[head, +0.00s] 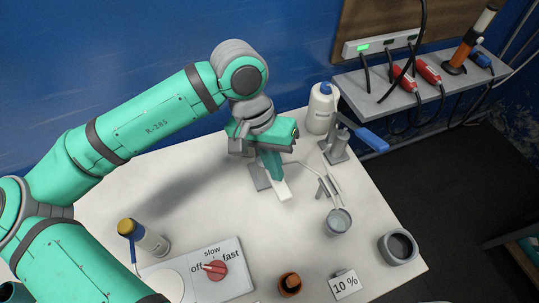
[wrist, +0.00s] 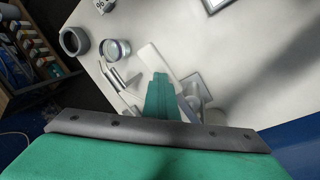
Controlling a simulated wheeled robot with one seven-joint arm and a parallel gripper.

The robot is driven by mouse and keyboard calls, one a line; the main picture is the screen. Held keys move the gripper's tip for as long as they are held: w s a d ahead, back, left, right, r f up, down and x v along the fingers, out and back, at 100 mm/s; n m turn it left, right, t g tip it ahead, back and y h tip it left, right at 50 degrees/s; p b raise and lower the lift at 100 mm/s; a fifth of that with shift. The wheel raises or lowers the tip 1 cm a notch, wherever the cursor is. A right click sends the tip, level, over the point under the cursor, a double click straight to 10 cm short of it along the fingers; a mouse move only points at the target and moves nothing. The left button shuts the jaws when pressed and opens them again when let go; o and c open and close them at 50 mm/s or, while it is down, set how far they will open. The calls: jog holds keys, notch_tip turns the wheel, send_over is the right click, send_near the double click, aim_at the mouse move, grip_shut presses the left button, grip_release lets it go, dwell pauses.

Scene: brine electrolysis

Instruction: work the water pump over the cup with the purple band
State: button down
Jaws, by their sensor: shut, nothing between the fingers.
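A small device with a white lever (head: 283,190) and a grey base (head: 256,178) stands mid-table; it looks like the water pump. A thin spout (head: 312,168) appears to curve from it towards a clear cup (head: 338,222). I cannot make out a purple band on this cup. My gripper (head: 274,176) is shut and empty, pointing down at the lever, and hides much of the device. In the wrist view my gripper (wrist: 160,76) overlaps the white lever (wrist: 153,58); I cannot tell whether they touch. The cup (wrist: 118,50) also shows there.
A blue-levered stand (head: 371,139) and white bottle (head: 320,112) stand behind. A grey ring-shaped holder (head: 383,250), 10 % card (head: 346,286) and brown cup (head: 290,285) are in front.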

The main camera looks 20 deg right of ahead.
jog(key=x, duration=0.2)
jog(key=shift+a+f, duration=0.15)
jog(key=shift+f, duration=0.3)
jog(key=shift+d+v, duration=0.2)
jog(key=shift+v, duration=1.1)
jog(key=shift+d+v, duration=0.25)
jog(key=shift+v, duration=1.05)
jog(key=shift+s, duration=0.2)
jog(key=shift+r, duration=0.15)
dwell(0.7)
dwell(0.4)
jog(key=shift+w+r, duration=0.4)
jog(key=shift+r, duration=0.5)
jog(key=shift+w+r, duration=0.35)
jog(key=shift+r, duration=0.6)
jog(key=shift+w+r, duration=0.4)
jog(key=shift+r, duration=0.5)
jog(key=shift+a, duration=0.1)
